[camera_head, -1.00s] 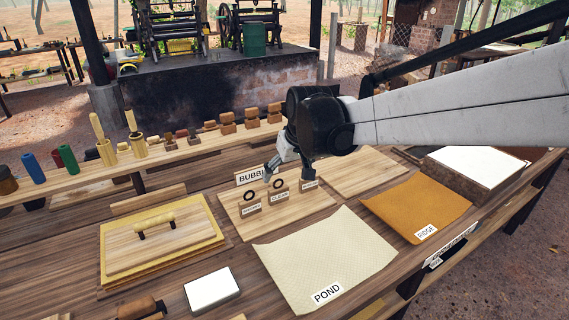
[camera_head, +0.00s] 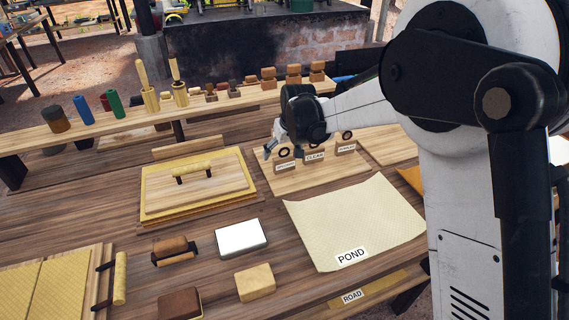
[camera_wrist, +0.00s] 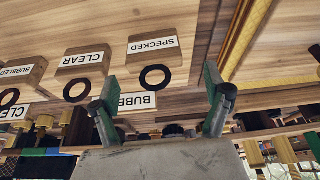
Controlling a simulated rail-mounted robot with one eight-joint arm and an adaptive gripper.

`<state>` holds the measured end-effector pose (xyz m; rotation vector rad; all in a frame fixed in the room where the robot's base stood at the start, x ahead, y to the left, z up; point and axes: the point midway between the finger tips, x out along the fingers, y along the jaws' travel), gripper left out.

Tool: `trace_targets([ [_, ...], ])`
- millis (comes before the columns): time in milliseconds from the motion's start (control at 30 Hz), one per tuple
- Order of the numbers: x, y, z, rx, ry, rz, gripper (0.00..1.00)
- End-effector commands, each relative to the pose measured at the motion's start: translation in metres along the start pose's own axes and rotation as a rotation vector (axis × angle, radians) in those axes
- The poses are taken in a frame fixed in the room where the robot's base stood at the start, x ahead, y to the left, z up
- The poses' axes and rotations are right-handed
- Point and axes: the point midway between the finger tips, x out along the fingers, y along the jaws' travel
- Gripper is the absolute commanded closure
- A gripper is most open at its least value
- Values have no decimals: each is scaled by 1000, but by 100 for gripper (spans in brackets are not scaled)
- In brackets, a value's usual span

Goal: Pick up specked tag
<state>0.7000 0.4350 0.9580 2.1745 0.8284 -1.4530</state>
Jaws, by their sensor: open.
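The specked tag is a small wooden block with a white SPECKED label (camera_wrist: 152,44) and a black ring (camera_wrist: 144,80) in the wrist view. In the head view it is the leftmost of three tags (camera_head: 285,166) on a pale board; its print is too small to read there. My gripper (camera_head: 270,151) is just above and beside that tag. In the wrist view my open gripper (camera_wrist: 160,82) has one finger on each side of the ring in the picture. Nothing is held. I cannot tell whether the fingers touch the ring.
The clear tag (camera_wrist: 83,60) and bubbled tag (camera_wrist: 18,73) stand close beside it. A framed board with a handle (camera_head: 195,184) lies to the left. The POND sheet (camera_head: 355,222) lies in front to the right. A shelf with tools and stamps (camera_head: 140,120) runs behind.

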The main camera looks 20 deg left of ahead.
Motion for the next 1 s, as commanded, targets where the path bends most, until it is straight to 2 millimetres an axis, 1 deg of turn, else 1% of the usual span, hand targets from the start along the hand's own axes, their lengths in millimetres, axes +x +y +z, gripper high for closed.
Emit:
trace_targets([
  [33, 6, 0, 0, 0, 0, 0, 18],
  [100, 12, 0, 0, 0, 0, 0, 18],
  [267, 19, 1, 1, 0, 0, 0, 18],
  [367, 30, 3, 4, 0, 0, 0, 18],
  [500, 50, 6, 8, -1, 0, 0, 18],
  [600, 60, 6, 8, -1, 0, 0, 18],
  [733, 67, 6, 8, 0, 0, 0, 18],
  [967, 67, 6, 8, 0, 0, 0, 18],
  [1000, 67, 6, 8, 0, 0, 0, 24],
])
